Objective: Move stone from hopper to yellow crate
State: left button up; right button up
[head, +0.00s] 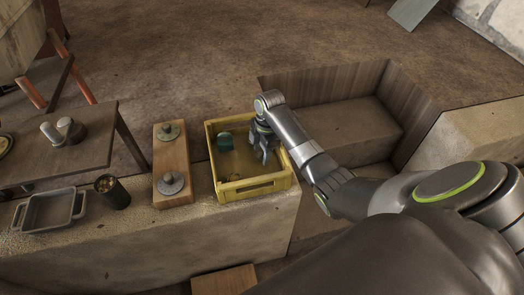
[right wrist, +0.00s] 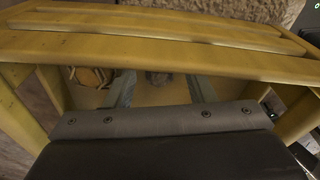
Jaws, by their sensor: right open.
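The yellow crate (head: 252,188) stands on the stone ledge in the middle of the head view. Its slatted wall (right wrist: 160,48) crosses the right wrist view. My right gripper (head: 264,152) points down inside the crate, toward its right side. In the right wrist view its two fingers (right wrist: 160,90) are spread apart. A small grey lump (right wrist: 158,77) shows between and beyond them; I cannot tell if it is the stone or if it touches them. No thing is clearly recognisable as the hopper. My left gripper is not in view.
A teal item (head: 225,141) lies in the crate's back left. Left of the crate are a wooden board (head: 170,150) with two metal discs, a dark cup (head: 112,192) and a grey two-handled tray (head: 48,211). A wood-lined pit (head: 350,120) lies to the right.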

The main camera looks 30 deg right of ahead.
notch_tip(320, 180, up, 12)
jog(key=d+p, duration=0.1)
jog(key=shift+d, duration=0.25)
jog(key=shift+f, duration=0.1)
dwell(0.4)
